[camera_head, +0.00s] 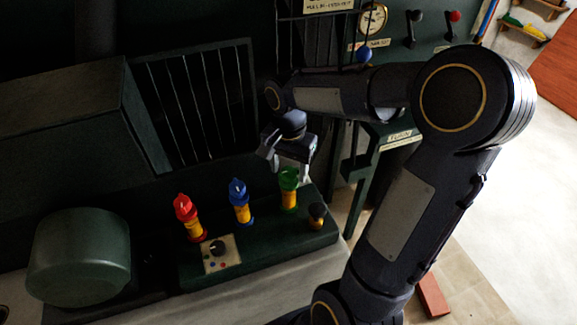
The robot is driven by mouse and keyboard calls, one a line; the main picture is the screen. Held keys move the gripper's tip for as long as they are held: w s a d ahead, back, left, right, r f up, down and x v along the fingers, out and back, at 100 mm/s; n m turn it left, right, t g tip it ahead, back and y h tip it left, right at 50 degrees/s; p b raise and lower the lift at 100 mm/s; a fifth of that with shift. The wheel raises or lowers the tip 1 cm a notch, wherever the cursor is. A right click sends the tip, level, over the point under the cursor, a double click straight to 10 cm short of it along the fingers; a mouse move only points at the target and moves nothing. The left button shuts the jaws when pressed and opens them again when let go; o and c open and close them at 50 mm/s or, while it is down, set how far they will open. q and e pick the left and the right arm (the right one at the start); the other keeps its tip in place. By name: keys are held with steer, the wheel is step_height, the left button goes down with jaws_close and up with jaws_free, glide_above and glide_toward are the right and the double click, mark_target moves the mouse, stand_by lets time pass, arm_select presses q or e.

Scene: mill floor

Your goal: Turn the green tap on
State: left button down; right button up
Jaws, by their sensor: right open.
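The green tap (289,178) stands on a yellow stem at the right part of a dark green bench block, with a blue tap (239,189) and a red tap (184,207) to its left. My right arm comes in from the right, and its gripper (288,170) is open right behind and above the green tap. The gripper looks empty. I cannot tell whether a finger touches the tap. My left gripper is not in view.
A short black-topped post (317,215) stands right of the green tap. A green drum (82,257) is at left. A gauge (372,19) and levers are at the back.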

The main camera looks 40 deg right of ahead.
steer(key=shift+c, duration=0.4)
steer(key=c, duration=0.9)
steer(key=shift+n, duration=0.4)
steer(key=n+p, duration=0.1)
steer(key=n, duration=0.2)
steer(key=shift+n, duration=0.3)
steer(key=n, duration=0.4)
steer(key=shift+n+p, duration=0.3)
steer(key=shift+p, duration=0.05)
steer(key=n, duration=0.4)
steer(key=shift+r+p, duration=0.1)
steer(key=shift+p, duration=0.3)
steer(key=shift+n+p, duration=0.4)
steer(key=shift+n, duration=2.1)
